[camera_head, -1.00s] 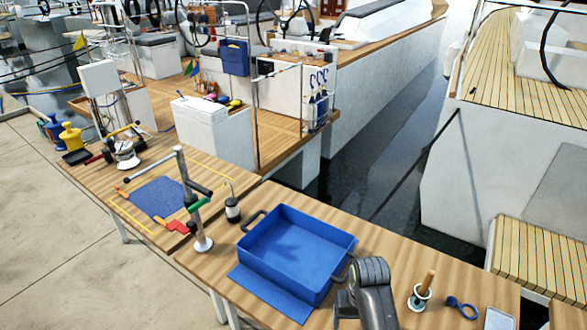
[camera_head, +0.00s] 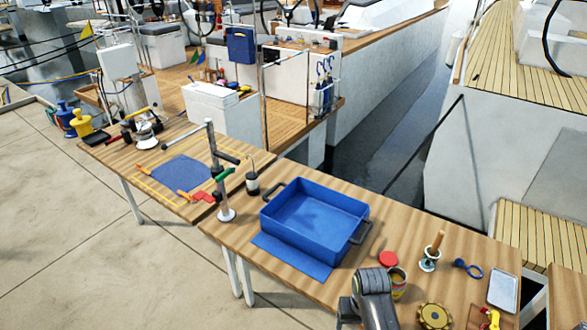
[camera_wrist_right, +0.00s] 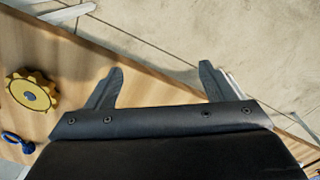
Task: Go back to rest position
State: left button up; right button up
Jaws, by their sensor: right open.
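In the right wrist view my right gripper (camera_wrist_right: 155,85) shows two dark fingers spread wide with nothing between them. It hangs over the front edge of the wooden table (camera_wrist_right: 60,60), with pale paving beyond. In the head view a dark link of my arm stands at the bottom, in front of the table, and no fingers show there. My left gripper is in neither view.
A blue bin (camera_head: 315,215) sits on a blue mat (camera_head: 290,258). Right of it are an open can (camera_head: 398,285), a red lid (camera_head: 389,259), a wooden-handled tool (camera_head: 434,250), a yellow gear (camera_head: 434,316), a blue shackle (camera_head: 468,268) and a grey tray (camera_head: 503,289).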

jog(key=s+d+f+b, duration=0.25)
jog(key=s+f, duration=0.45)
jog(key=f, duration=0.6)
jog(key=s+d+f+b, duration=0.2)
jog(key=s+d+f, duration=0.35)
jog(key=f, duration=0.85)
pick_arm(q)
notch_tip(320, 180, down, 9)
jog(key=b, duration=0.4)
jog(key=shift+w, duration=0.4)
pick_arm(e)
jog(key=s+d+f, duration=0.2)
jog(key=s+f, duration=0.2)
jog(key=s, duration=0.4)
jog(key=s+d+f, duration=0.2)
jog(key=s+f, duration=0.2)
jog(key=s, duration=0.5)
jog(key=s+d+f+t+h, duration=0.1)
jog(key=s+f, duration=0.3)
jog(key=s, duration=0.5)
jog(key=shift+d+f, duration=0.4)
jog(key=shift+d, duration=0.35)
